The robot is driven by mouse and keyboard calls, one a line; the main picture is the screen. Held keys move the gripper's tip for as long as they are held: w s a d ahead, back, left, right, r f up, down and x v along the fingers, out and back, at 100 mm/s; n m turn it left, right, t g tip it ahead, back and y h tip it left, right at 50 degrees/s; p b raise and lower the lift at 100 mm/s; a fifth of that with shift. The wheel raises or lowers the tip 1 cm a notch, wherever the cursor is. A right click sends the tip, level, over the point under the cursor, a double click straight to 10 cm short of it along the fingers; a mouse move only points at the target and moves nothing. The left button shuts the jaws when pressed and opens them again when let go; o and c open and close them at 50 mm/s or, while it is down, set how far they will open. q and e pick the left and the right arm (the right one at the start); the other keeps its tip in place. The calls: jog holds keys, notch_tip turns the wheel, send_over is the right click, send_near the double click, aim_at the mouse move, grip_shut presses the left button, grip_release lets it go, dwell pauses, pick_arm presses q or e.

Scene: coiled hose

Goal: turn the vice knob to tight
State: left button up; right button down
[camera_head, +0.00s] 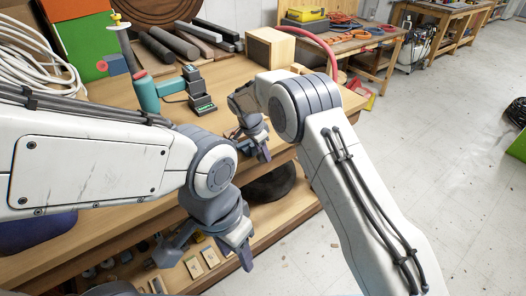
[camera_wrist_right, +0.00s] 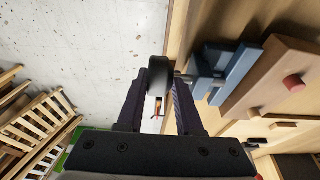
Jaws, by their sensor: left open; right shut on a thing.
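In the right wrist view, the fingers of my right gripper (camera_wrist_right: 158,88) are shut on a dark round knob (camera_wrist_right: 158,68) between their tips. The knob sits beside the blue metal vice (camera_wrist_right: 238,72) at the bench edge. Any mark on the knob showing how tight it is cannot be made out. In the head view, my right gripper (camera_head: 254,148) points down at the bench's front edge, and my own arm and gripper hide most of the vice. My left gripper (camera_head: 208,256) is open and empty, lower down in front of the bench's lower shelf.
A teal tool (camera_head: 148,93), dark rods (camera_head: 175,42), a wooden box (camera_head: 270,47) and a coiled white hose (camera_head: 40,58) are on the bench. Small blocks (camera_head: 202,262) lie on the lower shelf. The floor (camera_head: 450,150) to the right is mostly clear.

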jog(key=shift+w+d+r+g+y+p, duration=0.1)
jog(key=shift+g+y+p, duration=0.4)
jog(key=shift+y, duration=0.1)
jog(key=shift+w+d+r+g+y+p, duration=0.1)
jog(key=shift+g+y+p, duration=0.35)
jog(key=shift+y, duration=0.15)
jog(key=shift+f+g+y+p, duration=0.2)
jog(key=shift+g+y+p, duration=0.25)
jog(key=shift+g+y, duration=0.55)
jog(key=shift+t+y, duration=0.25)
jog(key=shift+y, duration=0.05)
jog(key=c, duration=0.8)
grip_release()
jog(key=shift+c, duration=0.2)
jog(key=shift+w+d+r, duration=0.1)
jog(key=shift+r, duration=0.35)
jog(key=b+v, duration=0.1)
jog(key=v, duration=0.8)
jog(key=shift+r+b, duration=0.25)
jog(key=shift+b, duration=0.1)
